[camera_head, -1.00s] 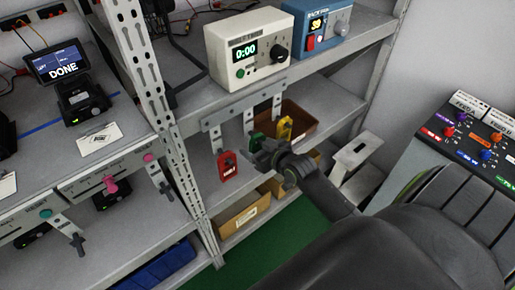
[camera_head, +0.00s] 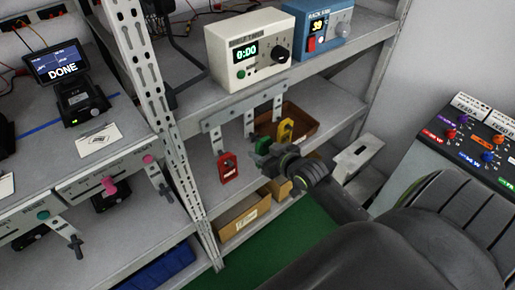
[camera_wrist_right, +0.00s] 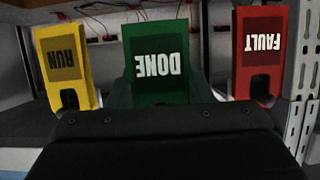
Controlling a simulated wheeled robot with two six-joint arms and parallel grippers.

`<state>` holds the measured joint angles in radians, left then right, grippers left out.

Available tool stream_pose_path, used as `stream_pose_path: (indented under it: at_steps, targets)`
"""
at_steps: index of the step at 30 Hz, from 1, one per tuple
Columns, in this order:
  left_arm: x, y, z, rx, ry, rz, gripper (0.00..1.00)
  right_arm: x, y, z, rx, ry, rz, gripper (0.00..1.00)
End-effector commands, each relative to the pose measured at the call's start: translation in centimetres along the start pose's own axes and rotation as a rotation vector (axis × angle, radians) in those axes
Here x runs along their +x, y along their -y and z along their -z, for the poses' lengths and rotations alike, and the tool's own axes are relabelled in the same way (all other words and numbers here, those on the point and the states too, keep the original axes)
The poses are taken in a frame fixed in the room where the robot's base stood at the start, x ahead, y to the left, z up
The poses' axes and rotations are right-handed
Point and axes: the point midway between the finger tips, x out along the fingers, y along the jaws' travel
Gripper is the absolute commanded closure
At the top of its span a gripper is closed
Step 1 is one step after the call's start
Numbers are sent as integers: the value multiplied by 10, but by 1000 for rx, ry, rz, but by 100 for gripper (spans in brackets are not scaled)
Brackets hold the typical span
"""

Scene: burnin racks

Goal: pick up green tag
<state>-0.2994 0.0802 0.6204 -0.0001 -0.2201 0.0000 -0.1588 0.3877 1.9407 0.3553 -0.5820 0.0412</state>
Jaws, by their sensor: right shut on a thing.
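The green tag (camera_head: 263,145) is partly hidden behind my right gripper (camera_head: 262,158) in the head view. In the right wrist view the green tag (camera_wrist_right: 158,68) fills the middle, with DONE upside down on it. My right gripper is shut on the green tag; its dark body covers the tag's lower part in the wrist view. The tag is close to the grey hook bracket (camera_head: 245,110) on the rack; I cannot tell if it still touches its hook. My left gripper is not in view.
The red FAULT tag (camera_head: 228,168) hangs left of the green one and the yellow RUN tag (camera_head: 285,131) hangs right of it. A cream timer box (camera_head: 248,48) and a blue box (camera_head: 318,30) stand on the shelf above. Cardboard bins (camera_head: 243,218) sit below.

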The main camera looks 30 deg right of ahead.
Motion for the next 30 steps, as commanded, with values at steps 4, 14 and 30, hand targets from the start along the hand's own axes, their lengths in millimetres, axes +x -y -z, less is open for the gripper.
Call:
stream_pose_path:
  at_steps: [4,14,30]
  targets:
    - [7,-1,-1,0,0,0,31,-29,-1,-16,-4,4,-1,75]
    - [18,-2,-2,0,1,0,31,-100,0,-44,-3,4,0,75]
    - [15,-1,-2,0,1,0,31,-142,0,-54,-1,-2,0,75]
